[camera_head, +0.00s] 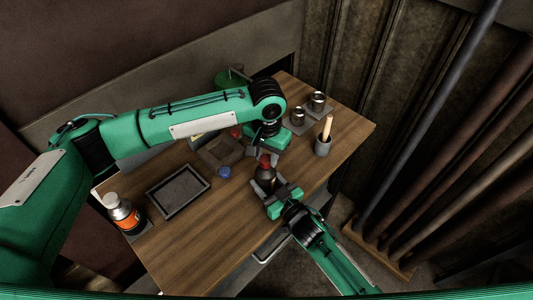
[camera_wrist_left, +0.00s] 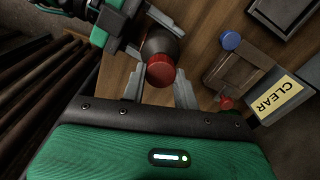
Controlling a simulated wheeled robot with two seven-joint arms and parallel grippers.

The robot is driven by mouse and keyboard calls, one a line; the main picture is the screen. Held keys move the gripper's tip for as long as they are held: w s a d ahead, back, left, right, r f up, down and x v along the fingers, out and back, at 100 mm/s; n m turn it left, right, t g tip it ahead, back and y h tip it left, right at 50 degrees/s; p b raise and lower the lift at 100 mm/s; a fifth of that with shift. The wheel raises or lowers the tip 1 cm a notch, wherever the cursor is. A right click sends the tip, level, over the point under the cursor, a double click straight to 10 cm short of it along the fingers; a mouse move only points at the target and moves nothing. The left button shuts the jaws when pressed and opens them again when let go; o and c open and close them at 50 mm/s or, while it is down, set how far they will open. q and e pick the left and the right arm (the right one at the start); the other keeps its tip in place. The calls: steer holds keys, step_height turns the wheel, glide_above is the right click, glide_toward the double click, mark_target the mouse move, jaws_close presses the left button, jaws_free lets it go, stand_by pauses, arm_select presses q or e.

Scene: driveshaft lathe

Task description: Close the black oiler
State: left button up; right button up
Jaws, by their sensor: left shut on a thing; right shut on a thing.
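The black oiler (camera_head: 266,178) stands over the wooden table with a red cap (camera_head: 265,160) at its top. My right gripper (camera_head: 267,187) is shut on the oiler's dark body from the front right. My left gripper (camera_head: 262,157) is at the red cap from behind, its fingers on either side of it. In the left wrist view, the red cap (camera_wrist_left: 160,72) lies between the fingertips of my left gripper (camera_wrist_left: 160,88), with the dark oiler body (camera_wrist_left: 163,45) beyond it. I cannot tell how tightly the cap sits on the neck.
A blue cap (camera_head: 224,172), a second red cap (camera_head: 235,132) and a dark tray (camera_head: 203,187) lie left of the oiler. An orange-labelled bottle (camera_head: 125,215) stands at the left edge. The front tabletop is clear.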

arm_select(q)
steer(key=shift+f, duration=0.5)
